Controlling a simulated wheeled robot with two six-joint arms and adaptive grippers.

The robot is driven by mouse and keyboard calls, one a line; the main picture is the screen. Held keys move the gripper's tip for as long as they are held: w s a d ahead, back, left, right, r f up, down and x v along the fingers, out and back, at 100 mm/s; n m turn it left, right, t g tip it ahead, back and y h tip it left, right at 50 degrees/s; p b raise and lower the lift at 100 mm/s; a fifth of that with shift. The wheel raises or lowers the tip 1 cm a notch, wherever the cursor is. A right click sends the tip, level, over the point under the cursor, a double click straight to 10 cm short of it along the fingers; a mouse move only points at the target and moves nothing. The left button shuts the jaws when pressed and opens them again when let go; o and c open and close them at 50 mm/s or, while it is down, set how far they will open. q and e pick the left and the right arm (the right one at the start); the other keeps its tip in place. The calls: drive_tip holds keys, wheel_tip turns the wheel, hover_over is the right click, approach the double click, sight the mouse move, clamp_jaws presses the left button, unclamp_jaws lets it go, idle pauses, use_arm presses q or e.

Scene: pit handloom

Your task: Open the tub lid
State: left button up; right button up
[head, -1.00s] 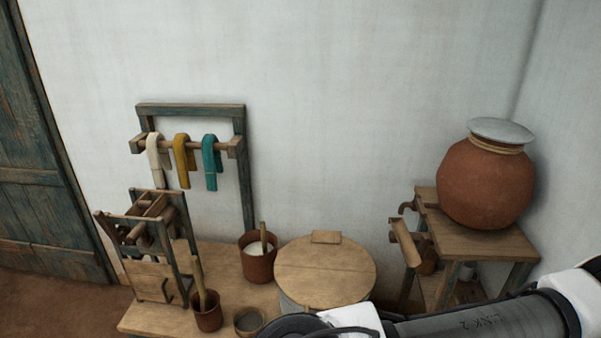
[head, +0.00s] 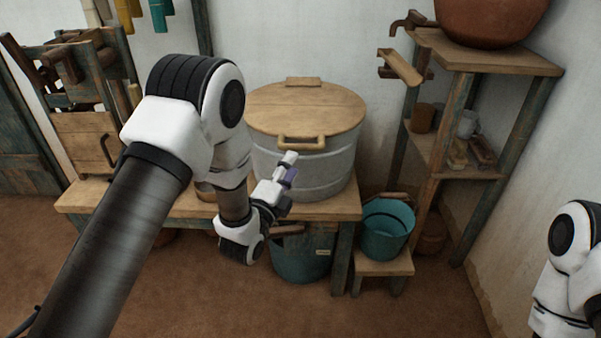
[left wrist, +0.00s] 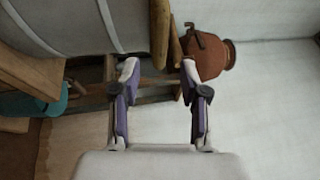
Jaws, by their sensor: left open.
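The tub (head: 325,175) is a grey metal drum standing on a low wooden bench. Its round wooden lid (head: 300,108) lies flat on top, with a wooden handle (head: 302,143) at the near edge and a small block (head: 304,81) at the far edge. My left gripper (head: 290,170) is just in front of the tub, a little below the lid handle. In the left wrist view my left gripper (left wrist: 160,75) has its two fingers apart with nothing between them. The tub wall (left wrist: 75,22) shows at upper left there. My right gripper is out of view; only part of that arm shows.
The wooden bench (head: 345,206) has a loom-like wooden frame (head: 88,135) at left. A teal bucket (head: 386,230) stands on a stool at right, and another teal tub (head: 300,260) is under the bench. A shelf stand (head: 490,50) holds a clay pot (head: 490,18).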

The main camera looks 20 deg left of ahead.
sight(299, 150)
use_arm(q)
drive_tip(key=x, duration=0.7)
drive_tip(key=shift+w+a, duration=0.1)
drive_tip(key=shift+a, duration=0.1)
clamp_jaws()
